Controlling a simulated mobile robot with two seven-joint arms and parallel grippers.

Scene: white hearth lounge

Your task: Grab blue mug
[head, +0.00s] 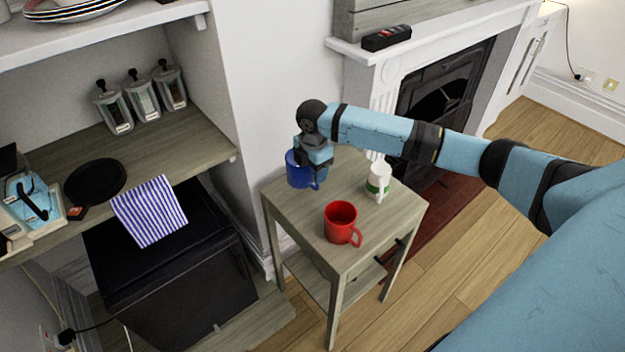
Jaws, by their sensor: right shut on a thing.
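The blue mug (297,176) is at the far left corner of the small wooden side table (299,221). My right gripper (314,166) is above and against its right side, shut on it. The gripper partly hides the mug's rim. I cannot tell whether the mug still touches the table top. My left gripper is not in the head view.
A red mug (340,222) and a white mug with a green band (378,180) stand on the same table. A black cabinet (180,270) is on the left, and a white fireplace (385,90) is behind. Shelves with jars (142,97) are at upper left.

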